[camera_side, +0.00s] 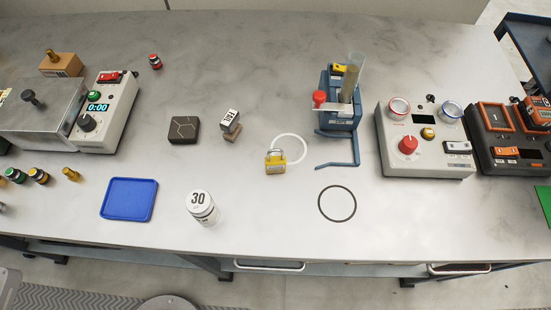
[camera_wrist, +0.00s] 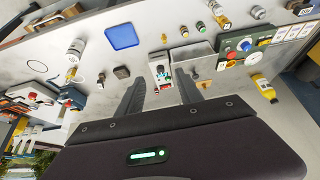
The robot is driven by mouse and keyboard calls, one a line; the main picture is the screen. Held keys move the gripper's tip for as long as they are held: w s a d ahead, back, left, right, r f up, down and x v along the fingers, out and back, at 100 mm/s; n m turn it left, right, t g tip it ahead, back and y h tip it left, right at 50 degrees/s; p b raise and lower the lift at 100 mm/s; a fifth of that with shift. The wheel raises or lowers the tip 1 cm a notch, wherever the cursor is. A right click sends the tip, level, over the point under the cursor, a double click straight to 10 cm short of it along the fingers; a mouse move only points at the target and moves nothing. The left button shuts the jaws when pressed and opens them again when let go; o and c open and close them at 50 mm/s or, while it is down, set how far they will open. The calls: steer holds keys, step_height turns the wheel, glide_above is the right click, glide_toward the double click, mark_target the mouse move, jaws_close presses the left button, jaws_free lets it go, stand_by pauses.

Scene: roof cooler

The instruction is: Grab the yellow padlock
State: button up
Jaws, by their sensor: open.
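The yellow padlock (camera_side: 276,167) stands on the grey worktop near its middle, shackle up, in the side view. It overlaps the lower left of a white ring (camera_side: 303,149) marked on the surface. In the wrist view the padlock (camera_wrist: 71,75) is small, to the left of my fingers. My gripper (camera_wrist: 161,76) is open and empty, with its two dark fingers apart. It is well away from the padlock. My gripper does not show in the side view.
A white cylinder marked 30 (camera_side: 202,208) and a blue tray (camera_side: 129,200) lie lower left of the padlock. A stamp (camera_side: 230,125) and dark block (camera_side: 184,130) are left. A blue stand (camera_side: 341,115) with a protruding foot is close on the right, above a black ring (camera_side: 337,220).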

mark_target(273, 160)
step_height(273, 160, up, 5)
steer(key=w+d+r+m+t+y, duration=0.1)
steer(key=w+r+t, duration=0.2)
steer(key=w, duration=0.6)
steer(key=w+d+r+m+t+y, duration=0.1)
steer(key=w+r+m+t, duration=0.15)
steer(key=w, duration=0.65)
steer(key=w+d+m+t+h, duration=0.1)
steer(key=w+d+m+h, duration=0.25)
steer(key=d, duration=0.45)
steer(key=w+d+m+h, duration=0.2)
steer(key=w+d+h, duration=0.25)
steer(key=d, duration=0.25)
steer(key=s+d+f+m+g+h, duration=0.4)
steer(key=s+d+g, duration=0.1)
steer(key=d, duration=0.3)
steer(key=s+d+f+m+g+h, duration=0.35)
steer(key=s+d+g, duration=0.25)
steer(key=d, duration=0.2)
steer(key=shift+t, duration=0.25)
step_height(273, 160, down, 28)
steer(key=shift+w+d+r, duration=0.1)
steer(key=shift+d+r, duration=0.05)
steer(key=shift+r, duration=0.1)
steer(key=x, duration=0.6)
steer(key=shift+w+d+r, duration=0.15)
steer(key=shift+d, duration=0.4)
jaws_close()
